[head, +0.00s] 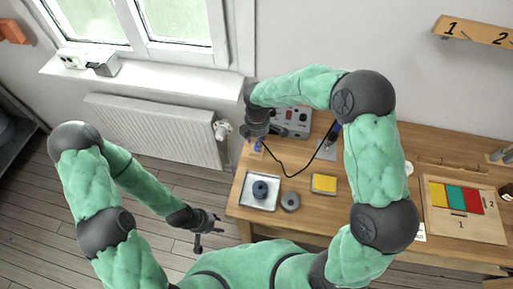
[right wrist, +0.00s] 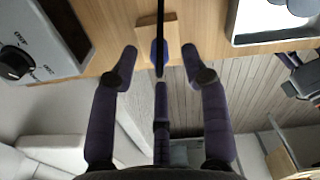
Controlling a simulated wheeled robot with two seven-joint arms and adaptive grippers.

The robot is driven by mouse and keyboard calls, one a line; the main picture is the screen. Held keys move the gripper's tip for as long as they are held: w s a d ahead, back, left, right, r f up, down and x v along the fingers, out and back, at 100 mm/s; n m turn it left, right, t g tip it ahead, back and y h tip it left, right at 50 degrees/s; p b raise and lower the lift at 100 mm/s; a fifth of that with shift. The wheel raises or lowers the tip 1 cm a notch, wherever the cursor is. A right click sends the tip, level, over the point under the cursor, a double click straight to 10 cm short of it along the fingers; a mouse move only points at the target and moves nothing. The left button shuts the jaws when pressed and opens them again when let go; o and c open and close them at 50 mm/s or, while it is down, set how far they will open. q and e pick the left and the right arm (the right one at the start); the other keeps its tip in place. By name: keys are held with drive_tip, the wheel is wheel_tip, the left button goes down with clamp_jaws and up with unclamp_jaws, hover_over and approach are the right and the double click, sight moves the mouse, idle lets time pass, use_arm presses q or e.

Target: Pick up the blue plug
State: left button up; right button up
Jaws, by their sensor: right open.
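The blue plug (right wrist: 159,52) sits at a small wooden block at the table's edge, with a black cable running up from it in the right wrist view. In the head view the blue plug (head: 257,146) shows small, just below my right gripper (head: 256,139). In the right wrist view my right gripper (right wrist: 160,62) is open. Its two outer fingers are spread to either side of the plug, and a third finger points at it from below; I cannot tell whether it touches. My left gripper (head: 208,229) is open and empty, off the table's left side.
A grey control box (head: 293,122) stands at the back of the table (head: 320,207). A white tray (head: 247,200) with a dark round part, a grey disc (head: 290,201) and a yellow pad (head: 324,184) lie in front. A colored board (head: 480,226) lies at the right.

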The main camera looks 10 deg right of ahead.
wheel_tip(320, 180, down, 4)
drive_tip(key=shift+w+a+f+b, duration=0.1)
drive_tip(key=shift+b, duration=0.3)
clamp_jaws()
